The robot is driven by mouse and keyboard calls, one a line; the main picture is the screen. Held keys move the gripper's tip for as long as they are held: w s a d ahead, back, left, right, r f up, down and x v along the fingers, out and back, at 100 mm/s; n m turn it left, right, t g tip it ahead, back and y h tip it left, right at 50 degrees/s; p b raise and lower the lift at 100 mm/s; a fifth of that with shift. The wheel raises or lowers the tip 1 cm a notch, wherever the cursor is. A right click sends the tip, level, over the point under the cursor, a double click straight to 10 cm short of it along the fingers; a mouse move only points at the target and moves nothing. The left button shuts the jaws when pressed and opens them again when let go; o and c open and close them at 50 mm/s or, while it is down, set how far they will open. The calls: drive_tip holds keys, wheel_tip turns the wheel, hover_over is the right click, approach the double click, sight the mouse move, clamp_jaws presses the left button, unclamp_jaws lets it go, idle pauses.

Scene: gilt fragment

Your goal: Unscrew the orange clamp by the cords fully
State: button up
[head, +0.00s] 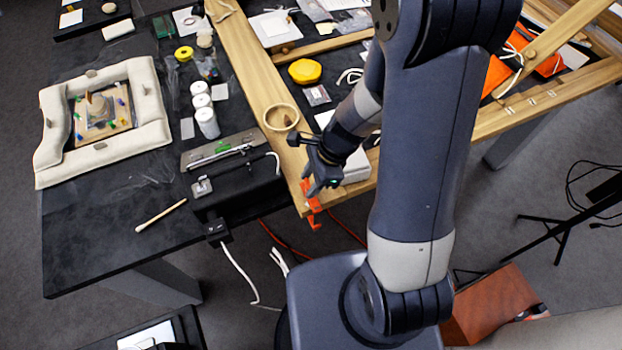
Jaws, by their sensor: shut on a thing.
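An orange clamp (312,207) sits at the near corner of the wooden frame (262,92), above the red and white cords (284,240) that hang below the table edge. My gripper (309,184) is at the upper part of the clamp, pointing down and left, shut on it. The fingers and my arm hide part of the clamp, and I cannot see how far its screw is turned.
A black case (238,190) stands just left of the clamp. A wooden ring bowl (281,117) and a white box (355,166) are close to my wrist. A padded frame (150,105) with a fragment lies on the dark table (75,235). A tripod (555,228) stands right.

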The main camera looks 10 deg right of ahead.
drive_tip(key=shift+n+g, duration=0.4)
drive_tip(key=shift+n, duration=0.7)
drive_tip(key=o, duration=1)
drive_tip(key=shift+a, duration=0.1)
drive_tip(key=shift+w, duration=0.1)
drive_tip(key=v, duration=1)
drive_tip(key=shift+r+b, duration=0.35)
drive_tip(key=shift+r, duration=0.05)
drive_tip(key=x, duration=1)
drive_tip(key=shift+f+p, duration=0.35)
drive_tip(key=shift+f, duration=0.1)
